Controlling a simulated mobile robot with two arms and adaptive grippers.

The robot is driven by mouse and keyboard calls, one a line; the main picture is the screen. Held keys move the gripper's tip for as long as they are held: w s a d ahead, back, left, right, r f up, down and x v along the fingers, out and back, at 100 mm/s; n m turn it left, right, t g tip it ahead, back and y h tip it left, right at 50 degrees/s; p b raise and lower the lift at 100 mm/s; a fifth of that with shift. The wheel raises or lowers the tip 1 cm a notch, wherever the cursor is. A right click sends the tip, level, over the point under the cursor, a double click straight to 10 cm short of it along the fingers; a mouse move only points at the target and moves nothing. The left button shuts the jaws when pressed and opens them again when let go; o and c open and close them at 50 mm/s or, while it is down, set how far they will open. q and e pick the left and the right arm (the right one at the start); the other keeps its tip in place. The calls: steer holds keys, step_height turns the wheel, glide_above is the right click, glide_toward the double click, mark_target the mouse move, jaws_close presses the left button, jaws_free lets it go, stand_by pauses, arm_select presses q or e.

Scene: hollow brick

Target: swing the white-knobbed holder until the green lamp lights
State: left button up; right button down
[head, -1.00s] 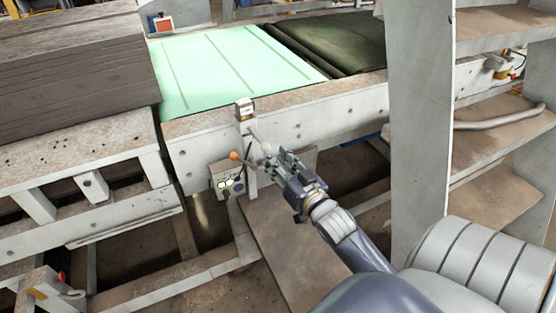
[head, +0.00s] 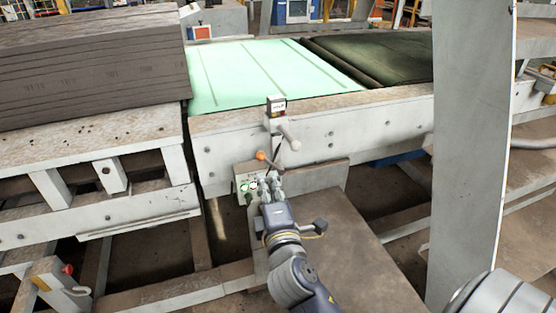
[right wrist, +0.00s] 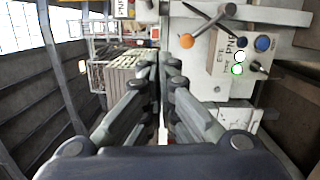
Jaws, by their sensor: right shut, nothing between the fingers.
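The holder's pale, white-knobbed handle (head: 289,137) slants down to the right from the upright post in the head view. An orange-knobbed lever (head: 262,156) sits just below it and also shows in the right wrist view (right wrist: 186,41). The green lamp (right wrist: 237,70) has a bright green rim and pale centre on the control box (right wrist: 222,58); I cannot tell surely whether it is lit. My right gripper (head: 270,184) is shut and empty, below the handle and in front of the box's right side, apart from the handle. My left gripper is not in view.
A small labelled box (head: 276,105) tops the post. Behind it lies a pale green conveyor bed (head: 265,75). Stacked grey boards (head: 90,70) stand left, a tall grey panel (head: 470,130) right. A brown plate (head: 345,240) lies below my arm.

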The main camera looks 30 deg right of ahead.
mark_target(285, 134)
steer(key=w+d+r+p, duration=0.1)
steer(key=w+d+p, duration=0.3)
steer(key=w+d, duration=0.3)
steer(key=shift+w+d+r+n+h, duration=0.3)
steer(key=shift+w+r+n, duration=0.1)
steer(key=shift+w, duration=0.25)
steer(key=shift+s+d+p, duration=0.1)
steer(key=shift+d+p, duration=0.25)
steer(key=shift+d, duration=0.15)
steer(key=shift+f, duration=0.1)
